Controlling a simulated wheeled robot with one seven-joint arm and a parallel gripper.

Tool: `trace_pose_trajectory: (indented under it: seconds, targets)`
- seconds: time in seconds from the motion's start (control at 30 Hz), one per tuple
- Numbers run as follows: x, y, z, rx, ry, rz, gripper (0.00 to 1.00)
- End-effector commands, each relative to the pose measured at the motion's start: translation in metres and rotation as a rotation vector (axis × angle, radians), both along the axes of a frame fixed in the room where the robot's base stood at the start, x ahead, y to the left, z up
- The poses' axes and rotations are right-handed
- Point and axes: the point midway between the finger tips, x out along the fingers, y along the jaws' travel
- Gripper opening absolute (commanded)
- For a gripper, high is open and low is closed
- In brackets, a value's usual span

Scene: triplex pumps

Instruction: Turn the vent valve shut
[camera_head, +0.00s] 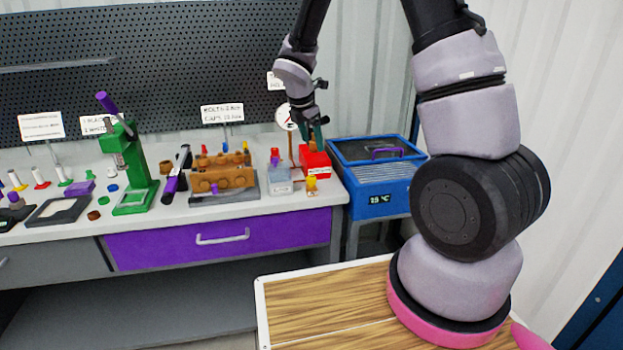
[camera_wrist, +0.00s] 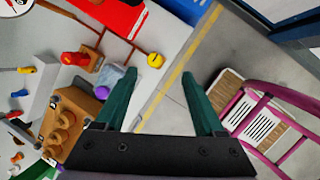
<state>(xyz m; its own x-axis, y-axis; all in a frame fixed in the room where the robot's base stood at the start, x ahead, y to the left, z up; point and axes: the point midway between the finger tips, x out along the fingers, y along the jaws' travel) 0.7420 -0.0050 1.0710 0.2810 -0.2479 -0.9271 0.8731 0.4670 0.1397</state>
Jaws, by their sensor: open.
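My gripper (camera_head: 313,132) is over the right end of the workbench, close above the red box (camera_head: 316,160). In the wrist view its two dark green fingers (camera_wrist: 160,76) are spread apart with nothing between the tips. A yellow knob (camera_wrist: 155,60) lies just beyond the left fingertip; it also shows at the bench front in the head view (camera_head: 312,183). A red knob (camera_wrist: 76,59) sits on an orange-brown pipe fitting, left of the fingers. I cannot tell for certain which knob is the vent valve. The red box (camera_wrist: 112,12) is at the wrist view's top.
A brown pump block (camera_head: 222,175) and a clear container (camera_head: 279,182) stand to the left. A dial gauge (camera_head: 284,117) rises behind. A blue bath (camera_head: 372,170) stands at the right. A green press (camera_head: 127,165) is farther left. Floor lies past the bench edge.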

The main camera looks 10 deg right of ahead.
Motion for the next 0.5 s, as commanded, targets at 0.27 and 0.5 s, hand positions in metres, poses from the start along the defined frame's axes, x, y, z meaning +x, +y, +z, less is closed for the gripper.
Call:
trace_pose_trajectory:
  seconds: [0.27, 0.5]
  targets:
    - [0.014, 0.019, -0.057, -0.110, 0.092, 0.287, 0.71]
    - [0.021, 0.011, -0.085, -0.114, 0.098, 0.295, 0.71]
